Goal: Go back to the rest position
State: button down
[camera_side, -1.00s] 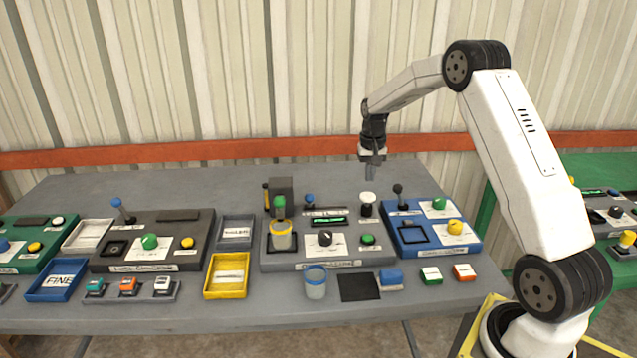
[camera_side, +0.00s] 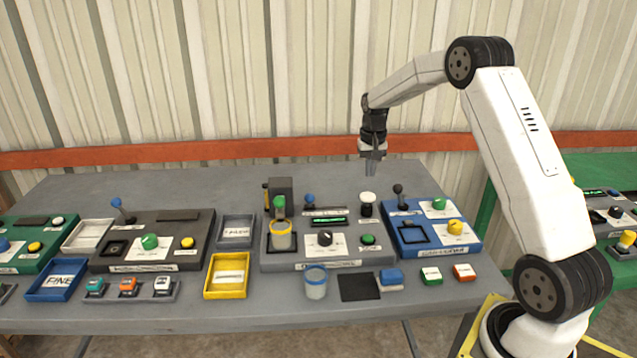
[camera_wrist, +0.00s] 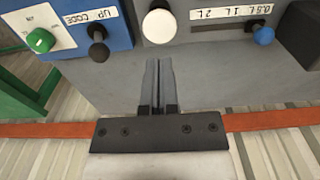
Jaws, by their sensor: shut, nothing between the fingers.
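My gripper (camera_side: 370,172) hangs in the air above the back part of the grey table (camera_side: 190,180), its fingers pointing down. In the wrist view my gripper (camera_wrist: 158,62) shows its two fingers together with nothing between them. Below and in front of it stand the grey console (camera_side: 285,255) and the blue console (camera_side: 410,245). A white round knob (camera_wrist: 159,26) on the grey console shows just beyond the fingertips in the wrist view. My gripper touches nothing.
A clear cup with a blue rim (camera_side: 316,284) stands at the table front. A yellow tray (camera_side: 212,293) and a blue tray (camera_side: 40,294) lie to the left. An orange rail (camera_side: 250,151) runs along the wall behind. The air around my gripper is clear.

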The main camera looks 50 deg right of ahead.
jog(key=s+a+n+t, duration=0.1)
jog(key=s+a+n, duration=0.3)
jog(key=a, duration=0.7)
jog(key=s+a+n+t, duration=0.15)
jog(key=s+a, duration=0.35)
jog(key=a, duration=0.6)
jog(key=s+a+f+n, duration=0.1)
jog(key=s+a+n, duration=0.2)
jog(key=s+a, duration=0.3)
jog(key=s, duration=0.2)
jog(key=shift+s, duration=0.4)
jog(key=shift+w+d+n, duration=0.1)
jog(key=shift+n, duration=0.15)
jog(key=w+d+r+m+g, duration=0.1)
jog(key=w+d+m, duration=0.1)
jog(key=w+d, duration=0.4)
jog(key=w+d+r+m, duration=0.2)
jog(key=w+d+m, duration=0.1)
jog(key=w+d, duration=0.35)
jog(key=w+d+m+g, duration=0.1)
jog(key=w+d+m, duration=0.3)
jog(key=d, duration=1.1)
jog(key=shift+w+d+r, duration=0.2)
jog(key=shift+w+r, duration=0.15)
jog(key=shift+w, duration=0.2)
